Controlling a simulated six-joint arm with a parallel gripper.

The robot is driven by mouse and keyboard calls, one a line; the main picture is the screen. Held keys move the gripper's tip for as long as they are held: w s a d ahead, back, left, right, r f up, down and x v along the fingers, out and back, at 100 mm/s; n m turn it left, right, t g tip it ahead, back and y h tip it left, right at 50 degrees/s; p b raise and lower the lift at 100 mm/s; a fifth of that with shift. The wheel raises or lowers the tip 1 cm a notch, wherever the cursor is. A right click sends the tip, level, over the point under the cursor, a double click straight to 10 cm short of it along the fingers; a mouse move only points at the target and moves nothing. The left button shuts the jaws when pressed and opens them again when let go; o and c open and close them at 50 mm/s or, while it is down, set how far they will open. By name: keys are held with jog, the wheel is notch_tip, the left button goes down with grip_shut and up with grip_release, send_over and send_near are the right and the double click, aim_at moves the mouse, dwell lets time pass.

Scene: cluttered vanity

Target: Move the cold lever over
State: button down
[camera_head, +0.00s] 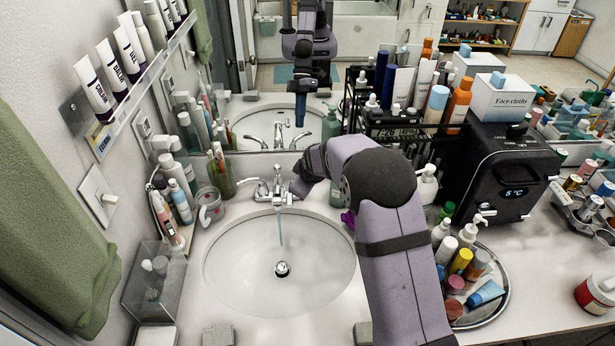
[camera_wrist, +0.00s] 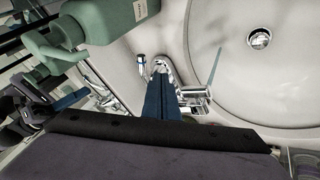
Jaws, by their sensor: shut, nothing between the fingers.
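The chrome tap (camera_head: 268,188) stands at the back rim of the basin, with water running from its spout. The wrist view shows the spout (camera_wrist: 196,95) and a lever with a dark blue tip (camera_wrist: 141,60), which looks like the cold lever, on the side of the teal bottle. My gripper (camera_wrist: 162,84) shows in the wrist view as narrow blue fingers, shut and empty. They reach over the tap beside the blue-tipped lever; I cannot tell whether they touch it. The fingers hide part of the tap. In the head view my arm hides the fingers.
The white basin (camera_head: 225,278) is in front of the tap. A teal pump bottle (camera_wrist: 95,20) stands close to the tap. A cup (camera_head: 209,205) and toothbrush bottle stand left. A round tray (camera_head: 497,304) of bottles and a black box (camera_head: 500,170) stand right. The mirror is behind.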

jog(key=shift+w+d+f+p, duration=0.2)
jog(key=shift+w+d+p, duration=0.25)
jog(key=shift+w, duration=0.35)
jog(key=w+d+b, duration=0.1)
jog(key=b, duration=0.2)
jog(key=shift+w+d, duration=0.1)
dwell(0.5)
